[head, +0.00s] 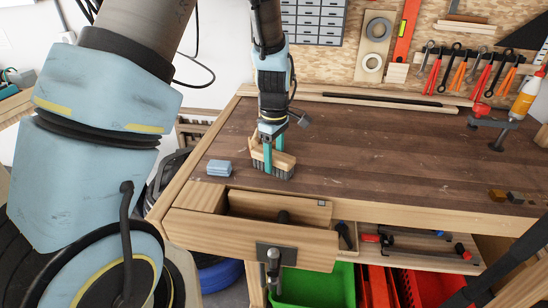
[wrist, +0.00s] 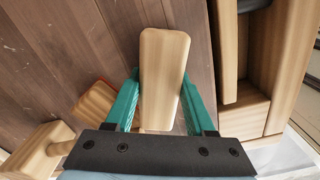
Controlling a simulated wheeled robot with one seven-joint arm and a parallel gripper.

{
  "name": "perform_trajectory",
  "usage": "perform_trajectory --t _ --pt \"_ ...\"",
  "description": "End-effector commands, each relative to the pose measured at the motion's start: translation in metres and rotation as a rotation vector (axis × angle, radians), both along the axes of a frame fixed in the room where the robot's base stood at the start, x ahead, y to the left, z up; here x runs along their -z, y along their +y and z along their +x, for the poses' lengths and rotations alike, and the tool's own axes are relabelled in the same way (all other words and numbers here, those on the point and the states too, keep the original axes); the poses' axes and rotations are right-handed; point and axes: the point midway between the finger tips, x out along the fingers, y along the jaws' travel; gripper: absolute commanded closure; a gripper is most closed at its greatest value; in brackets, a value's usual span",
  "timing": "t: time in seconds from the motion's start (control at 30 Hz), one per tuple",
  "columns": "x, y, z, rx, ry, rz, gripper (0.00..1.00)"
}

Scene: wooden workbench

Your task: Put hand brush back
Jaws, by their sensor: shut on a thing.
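The hand brush (head: 284,162) has a pale wooden body with dark bristles on its underside. It is at the front left of the workbench, just behind the open drawer (head: 300,245). My gripper (head: 272,162) points down with its teal fingers shut on the brush's wooden body. In the wrist view, the brush's wood (wrist: 164,60) lies between the two teal fingers of my gripper (wrist: 160,85). I cannot tell whether the bristles touch the bench top.
A blue-grey block (head: 219,168) lies left of the brush. The drawer holds a dark object (head: 284,216). An open tray (head: 420,250) with clamps is right of it. A red clamp and glue bottle (head: 526,97) stand at the back right. The middle bench top is clear.

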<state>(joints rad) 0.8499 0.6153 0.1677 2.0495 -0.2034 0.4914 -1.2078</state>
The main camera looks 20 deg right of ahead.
Motion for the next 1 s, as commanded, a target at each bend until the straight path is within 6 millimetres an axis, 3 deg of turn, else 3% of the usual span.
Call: perform_trajectory --t 0.03,0.3,0.67,1.0 --pt "0.002 0.0 0.0 0.0 0.001 0.001 0.44" --pt "0.001 0.0 0.0 0.0 0.0 0.0 0.16" --pt "-0.008 -0.001 0.0 0.001 -0.002 -0.001 0.16" --pt "-0.073 -0.001 0.001 0.001 -0.004 -0.005 0.16"
